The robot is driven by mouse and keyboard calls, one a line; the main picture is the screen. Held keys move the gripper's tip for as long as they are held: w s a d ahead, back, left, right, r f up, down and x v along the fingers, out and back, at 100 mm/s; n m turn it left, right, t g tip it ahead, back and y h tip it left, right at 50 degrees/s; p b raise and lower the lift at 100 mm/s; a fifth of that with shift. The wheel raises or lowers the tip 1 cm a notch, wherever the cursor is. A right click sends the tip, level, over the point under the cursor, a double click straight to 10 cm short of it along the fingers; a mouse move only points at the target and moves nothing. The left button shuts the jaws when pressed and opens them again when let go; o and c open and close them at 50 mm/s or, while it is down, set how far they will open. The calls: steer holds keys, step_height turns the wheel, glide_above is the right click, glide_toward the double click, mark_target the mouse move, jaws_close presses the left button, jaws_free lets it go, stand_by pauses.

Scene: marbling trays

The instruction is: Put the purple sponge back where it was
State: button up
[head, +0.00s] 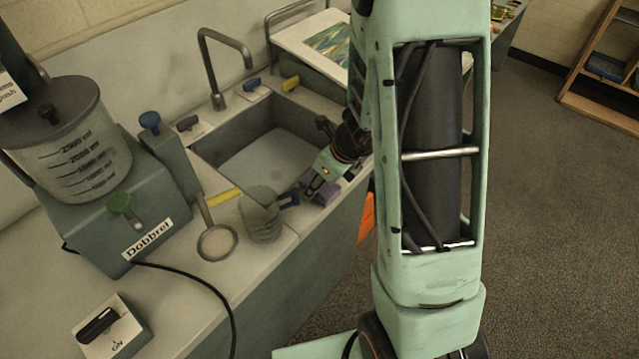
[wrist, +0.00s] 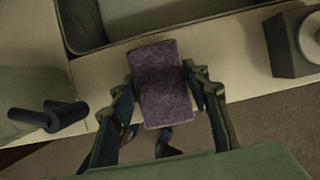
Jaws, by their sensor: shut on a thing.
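The purple sponge (wrist: 160,85) is a dark purple block between the two fingers of my gripper (wrist: 160,92) in the wrist view. The fingers press on its left and right sides. In the head view the sponge (head: 323,191) shows at the front rim of the sink, with my gripper (head: 312,186) around it. Part of it is hidden by the gripper. Below it in the wrist view is the pale counter strip (wrist: 225,50) in front of the sink. I cannot tell whether the sponge touches the counter.
The grey sink (head: 268,165) lies behind the gripper. A ribbed grey-green pot (head: 262,216) with a dark blue handle stands close to its left, beside a round strainer (head: 217,242). A dark block with a round top (wrist: 290,45) stands right in the wrist view. The counter edge drops to the floor.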

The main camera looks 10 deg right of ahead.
steer(key=o, duration=0.7)
steer(key=shift+f, duration=0.15)
steer(key=shift+o, duration=0.2)
steer(key=shift+r+p, duration=0.5)
steer(key=p+v, duration=0.4)
steer(key=v, duration=0.7)
steer(key=shift+r, duration=0.3)
